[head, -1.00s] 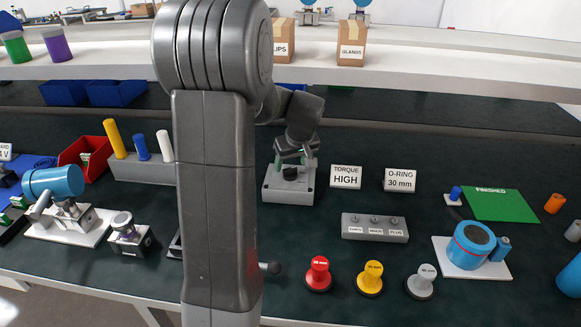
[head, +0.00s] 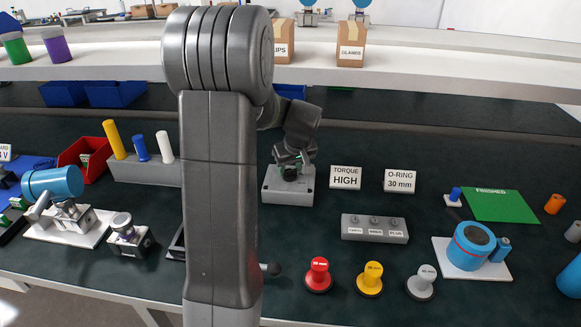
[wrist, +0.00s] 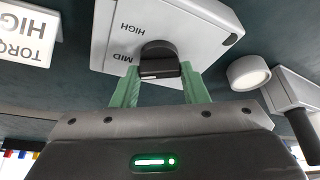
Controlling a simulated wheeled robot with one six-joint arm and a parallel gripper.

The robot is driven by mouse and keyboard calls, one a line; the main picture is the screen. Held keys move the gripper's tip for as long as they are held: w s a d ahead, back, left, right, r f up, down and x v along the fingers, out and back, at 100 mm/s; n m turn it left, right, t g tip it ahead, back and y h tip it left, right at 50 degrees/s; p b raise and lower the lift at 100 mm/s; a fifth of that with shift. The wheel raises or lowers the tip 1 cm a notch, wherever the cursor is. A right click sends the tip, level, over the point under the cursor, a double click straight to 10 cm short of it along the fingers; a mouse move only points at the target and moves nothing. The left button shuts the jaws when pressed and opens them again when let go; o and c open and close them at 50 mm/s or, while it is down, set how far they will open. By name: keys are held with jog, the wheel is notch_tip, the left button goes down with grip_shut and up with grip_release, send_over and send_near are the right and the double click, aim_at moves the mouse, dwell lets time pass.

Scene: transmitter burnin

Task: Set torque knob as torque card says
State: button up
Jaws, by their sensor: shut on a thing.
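The torque knob (wrist: 158,60) is black and sits on a pale grey control box (head: 275,188). In the wrist view the box (wrist: 205,30) shows the labels MID and HIGH beside the knob; any other label is hidden. My gripper (wrist: 157,85) has its green fingers on either side of the knob and is shut on it. In the head view my gripper (head: 290,168) is over the box and hides most of the knob. The torque card (head: 345,178) reads TORQUE HIGH and stands right of the box.
An O-RING 30 mm card (head: 398,181) stands further right. A grey block with several small knobs (head: 374,235) lies in front of the cards. Red (head: 318,275), yellow (head: 370,279) and grey (head: 422,283) knobbed pieces stand near the front edge.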

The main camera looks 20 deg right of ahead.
jog(key=shift+m, duration=0.3)
jog(key=m+h, duration=0.1)
jog(key=m, duration=0.1)
jog(key=shift+a+m, duration=0.15)
jog(key=shift+m, duration=0.25)
jog(key=m+h, duration=0.1)
jog(key=m, duration=0.1)
jog(key=shift+m+g, duration=0.3)
jog(key=shift+m, duration=0.1)
jog(key=shift+w+a+f+m+g+h+b, duration=0.15)
jog(key=shift+m+h+b, duration=0.15)
jog(key=shift+m+b, duration=0.25)
jog(key=shift+s+d+m+g+h+b, duration=0.15)
jog(key=shift+m+h+b, duration=0.2)
jog(key=shift+m, duration=0.3)
jog(key=shift+w+a+m+g+h+b, duration=0.15)
jog(key=shift+m+g+b, duration=0.1)
jog(key=shift+m+b, duration=0.45)
jog(key=shift+w+d+m+g+h+b, duration=0.1)
jog(key=shift+m+g+b, duration=0.25)
jog(key=shift+m, duration=0.55)
jog(key=shift+s+r, duration=0.1)
jog(key=shift+r, duration=0.1)
jog(key=o, duration=1)
jog(key=shift+a, duration=0.1)
